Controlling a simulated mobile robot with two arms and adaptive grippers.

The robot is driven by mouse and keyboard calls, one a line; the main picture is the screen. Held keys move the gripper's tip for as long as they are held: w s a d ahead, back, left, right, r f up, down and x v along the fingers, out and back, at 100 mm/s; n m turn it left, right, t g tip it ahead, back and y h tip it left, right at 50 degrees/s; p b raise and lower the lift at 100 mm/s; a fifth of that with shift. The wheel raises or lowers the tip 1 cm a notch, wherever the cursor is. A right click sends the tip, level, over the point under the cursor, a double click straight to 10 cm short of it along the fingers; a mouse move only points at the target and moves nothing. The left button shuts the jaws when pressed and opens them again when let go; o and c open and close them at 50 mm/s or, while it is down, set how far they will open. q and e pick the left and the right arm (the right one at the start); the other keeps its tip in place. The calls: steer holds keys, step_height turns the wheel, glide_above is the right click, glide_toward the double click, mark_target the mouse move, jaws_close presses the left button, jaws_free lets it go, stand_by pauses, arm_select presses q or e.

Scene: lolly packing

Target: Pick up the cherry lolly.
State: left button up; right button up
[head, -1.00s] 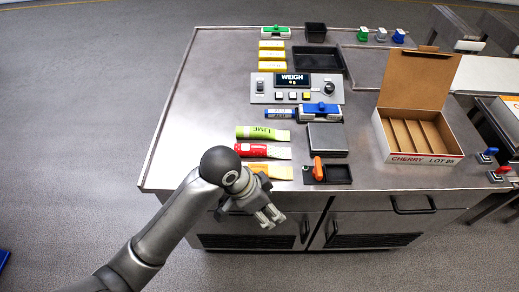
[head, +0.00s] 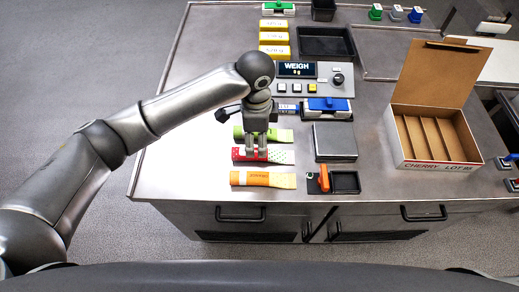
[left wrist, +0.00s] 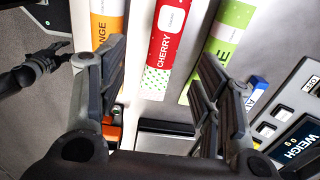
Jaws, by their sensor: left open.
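The cherry lolly (head: 277,157) is a flat red packet with a dotted pale end, lying on the steel bench between the green lime lolly (head: 279,135) and the orange lolly (head: 263,179). My left gripper (head: 256,157) points down over the cherry packet and hides part of its middle. In the left wrist view the cherry packet (left wrist: 166,48) shows between the spread, empty fingers (left wrist: 158,85); contact cannot be told. A dark jointed part, apparently my right gripper (left wrist: 40,66), shows at the left of that view; its jaw state is unclear.
A scale plate (head: 335,141) and a black tray with an orange-handled tool (head: 324,178) stand right of the packets. The weigh panel (head: 311,88) and a blue-topped device (head: 328,105) are behind. An open carton (head: 396,150) with dividers, marked CHERRY, stands further right.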

mark_target(283, 157)
arm_select(q)
step_height(283, 157, down, 2)
steer(key=shift+w, duration=0.1)
steer(key=shift+w+d+f, duration=0.1)
steer(key=shift+w+f, duration=0.05)
steer(key=shift+f, duration=0.2)
steer(key=f, duration=0.1)
steer(key=f+p, duration=0.1)
steer(key=f, duration=0.2)
steer(key=shift+d+f, duration=0.15)
steer(key=shift+d, duration=0.15)
steer(key=shift+f, duration=0.2)
steer(key=c, duration=1.1)
steer(key=shift+c, duration=0.2)
arm_select(e)
steer(key=shift+s+r, duration=0.25)
steer(key=shift+r, duration=0.45)
